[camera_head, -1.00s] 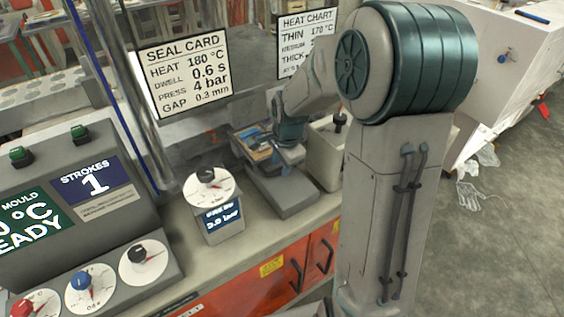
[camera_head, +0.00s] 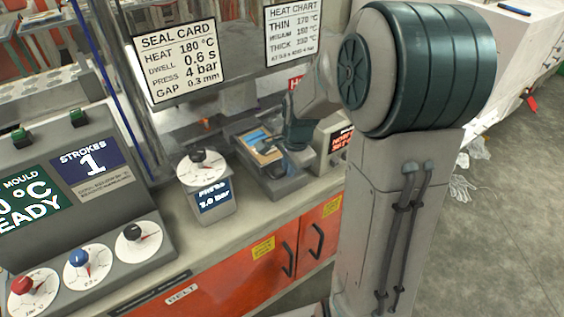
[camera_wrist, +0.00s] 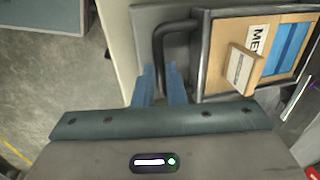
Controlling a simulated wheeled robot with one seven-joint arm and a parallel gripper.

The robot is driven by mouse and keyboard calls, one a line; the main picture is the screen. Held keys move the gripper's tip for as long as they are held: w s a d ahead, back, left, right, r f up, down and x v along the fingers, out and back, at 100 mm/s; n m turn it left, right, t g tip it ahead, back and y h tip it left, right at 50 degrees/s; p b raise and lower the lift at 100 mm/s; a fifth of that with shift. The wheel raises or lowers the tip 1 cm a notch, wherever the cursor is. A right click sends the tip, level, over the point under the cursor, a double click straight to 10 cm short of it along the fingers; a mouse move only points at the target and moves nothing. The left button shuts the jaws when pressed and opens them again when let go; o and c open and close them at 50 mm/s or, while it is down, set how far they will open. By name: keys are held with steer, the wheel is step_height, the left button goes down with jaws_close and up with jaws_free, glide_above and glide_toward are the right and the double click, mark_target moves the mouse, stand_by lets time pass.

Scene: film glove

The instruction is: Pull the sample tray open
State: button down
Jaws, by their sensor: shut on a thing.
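The sample tray (camera_wrist: 203,60) shows in the wrist view as a wood-lined tray with a dark frame, holding blue pieces, a white label and a small tan block. Its dark bar handle (camera_wrist: 158,45) juts out on the left side. My gripper (camera_wrist: 164,72) has its blue fingers shut on this handle near its lower end; the exact contact is partly hidden. In the head view the tray (camera_head: 262,148) sits on a grey base on the bench. My gripper (camera_head: 288,150) is at its right side there, and the handle is hidden.
A pedestal with a dial (camera_head: 203,168) stands left of the tray. A box with a red-lettered display (camera_head: 338,142) stands to the right. Orange cabinet doors (camera_head: 285,250) with dark handles are below the bench. Open floor (camera_head: 510,220) lies to the right.

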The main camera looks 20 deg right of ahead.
steer(key=s, duration=0.1)
steer(key=s+d, duration=0.1)
steer(key=s, duration=0.3)
steer(key=shift+d, duration=0.3)
steer(key=c, duration=1.5)
jaws_free()
steer(key=shift+r, duration=0.1)
steer(key=s+r, duration=0.1)
steer(key=r, duration=0.8)
steer(key=s+d+r, duration=0.1)
steer(key=r, duration=0.3)
steer(key=shift+s+r, duration=0.2)
steer(key=shift+s, duration=0.1)
steer(key=shift+a, duration=0.1)
steer(key=s+a+f+n, duration=0.1)
steer(key=s+a+n, duration=0.1)
steer(key=s+n, duration=0.1)
steer(key=s+a+f+n, duration=0.1)
steer(key=s+n, duration=0.3)
steer(key=n, duration=0.2)
steer(key=s+a+f+n+t, duration=0.1)
steer(key=s+a+f+n, duration=0.1)
steer(key=s+n, duration=0.2)
steer(key=shift+a+n+h, duration=0.3)
steer(key=shift+a+n, duration=0.05)
steer(key=shift+n, duration=0.35)
